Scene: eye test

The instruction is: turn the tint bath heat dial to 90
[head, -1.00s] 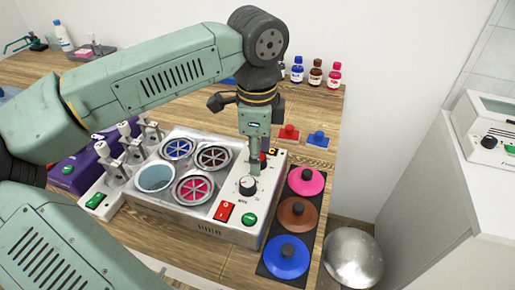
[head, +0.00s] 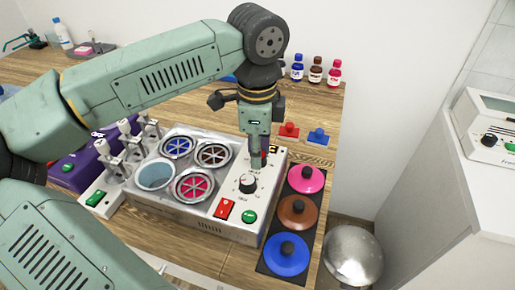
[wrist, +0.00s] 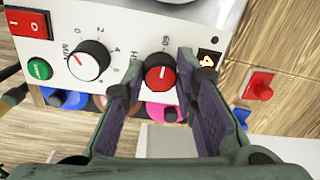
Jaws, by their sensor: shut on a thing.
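The tint bath (head: 133,195) is a white and grey unit with several round wells and a control panel on its right. The red heat dial (wrist: 160,77) shows in the wrist view beside a flame mark, with a "60" printed above it. Its white pointer line points roughly up toward that 60. My gripper (wrist: 157,80) is shut on the red dial, one finger on each side. In the head view my gripper (head: 256,160) stands over the panel and mostly hides this dial.
A red switch (head: 224,209) and a green button (head: 249,217) sit on the panel's front end. Pink, brown and blue lids (head: 286,256) lie on a dark mat to the right. Several bottles (head: 316,70) stand behind. A white cabinet (head: 420,190) is far right.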

